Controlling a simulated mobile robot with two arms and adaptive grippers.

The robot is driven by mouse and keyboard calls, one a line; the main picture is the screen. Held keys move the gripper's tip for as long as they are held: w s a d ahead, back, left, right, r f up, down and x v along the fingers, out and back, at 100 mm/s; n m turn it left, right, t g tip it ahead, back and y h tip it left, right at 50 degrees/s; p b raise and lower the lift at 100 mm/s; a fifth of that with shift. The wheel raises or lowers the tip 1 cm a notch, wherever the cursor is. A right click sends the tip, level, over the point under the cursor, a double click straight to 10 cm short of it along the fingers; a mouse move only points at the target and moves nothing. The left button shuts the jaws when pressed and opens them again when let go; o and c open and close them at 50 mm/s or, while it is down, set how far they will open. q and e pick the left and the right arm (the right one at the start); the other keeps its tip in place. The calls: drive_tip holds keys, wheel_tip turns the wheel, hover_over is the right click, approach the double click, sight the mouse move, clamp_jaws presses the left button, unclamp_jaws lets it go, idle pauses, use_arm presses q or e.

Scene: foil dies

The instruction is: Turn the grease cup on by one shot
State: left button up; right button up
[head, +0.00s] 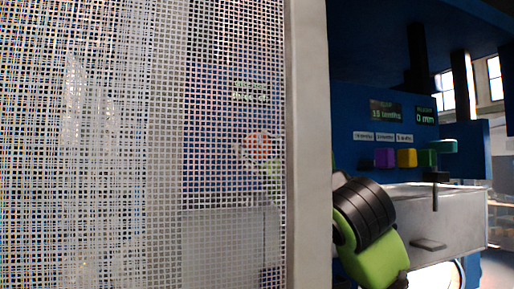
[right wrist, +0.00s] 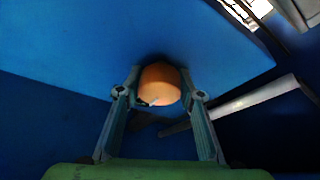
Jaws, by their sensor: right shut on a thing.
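The grease cup, seen as a round orange cap (right wrist: 160,84), is in the middle of the right wrist view against a blue surface. A pale mark shows low on its face. My right gripper (right wrist: 160,92) has one finger on each side of the cap and is shut on it. In the head view an orange round shape (head: 258,145), apparently the same cap, shows blurred behind the mesh. My green and black right arm reaches in behind the mesh guard's edge; its fingers are hard to make out there. My left gripper is not in view.
A wire mesh guard (head: 150,200) with a pale upright frame post (head: 308,150) covers the left of the head view. To the right, a blue panel carries displays (head: 386,110) reading "15 tenths" and "0 mm", and purple (head: 385,158), yellow (head: 406,158) and green blocks above a grey metal box (head: 450,215).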

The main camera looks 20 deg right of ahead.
drive_tip(key=o, duration=1.1)
drive_tip(key=shift+w, duration=0.1)
drive_tip(key=v, duration=1.2)
